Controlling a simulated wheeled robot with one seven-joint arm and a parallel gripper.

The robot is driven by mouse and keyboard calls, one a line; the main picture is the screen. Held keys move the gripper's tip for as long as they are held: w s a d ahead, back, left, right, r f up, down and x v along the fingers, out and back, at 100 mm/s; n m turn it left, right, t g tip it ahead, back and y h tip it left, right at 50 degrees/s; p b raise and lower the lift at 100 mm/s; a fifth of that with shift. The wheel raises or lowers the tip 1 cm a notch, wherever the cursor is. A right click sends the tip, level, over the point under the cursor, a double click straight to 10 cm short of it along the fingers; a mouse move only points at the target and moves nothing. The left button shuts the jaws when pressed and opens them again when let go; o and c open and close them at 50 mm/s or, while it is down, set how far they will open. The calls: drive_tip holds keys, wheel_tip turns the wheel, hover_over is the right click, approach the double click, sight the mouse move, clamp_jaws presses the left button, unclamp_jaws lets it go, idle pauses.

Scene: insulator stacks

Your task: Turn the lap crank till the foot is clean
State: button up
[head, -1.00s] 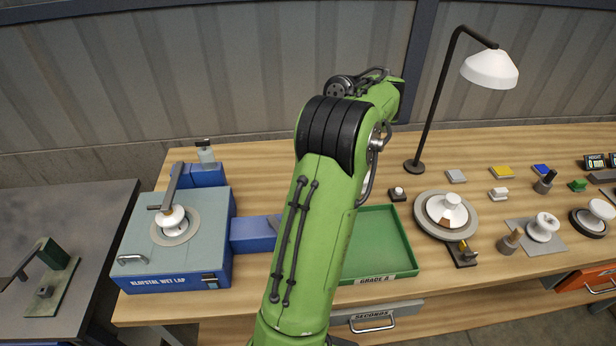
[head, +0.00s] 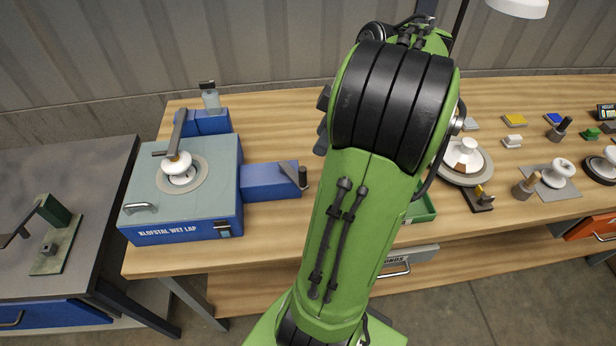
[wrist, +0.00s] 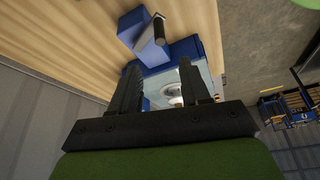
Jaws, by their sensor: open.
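The blue wet lap (head: 185,232) stands at the left end of the wooden bench. A white insulator (head: 177,162) sits on its grey disc (head: 202,178), under a dark bar (head: 178,132). Its foot faces down and is hidden, so its cleanness cannot be told. The lap crank (head: 290,173) is on the blue housing at the lap's right side.
A green tray (head: 422,209) is mostly hidden behind my arm. Insulators, blocks and a lamp (head: 520,8) occupy the bench's right part. A dark side table (head: 85,175) stands at left.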

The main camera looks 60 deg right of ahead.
sight(303, 169)
drive_tip(key=b+x, duration=0.4)
drive_tip(key=x, duration=1)
drive_tip(key=shift+a+f+b, duration=0.1)
drive_tip(key=shift+f+b, duration=0.05)
drive_tip(key=shift+b, duration=0.2)
clamp_jaws()
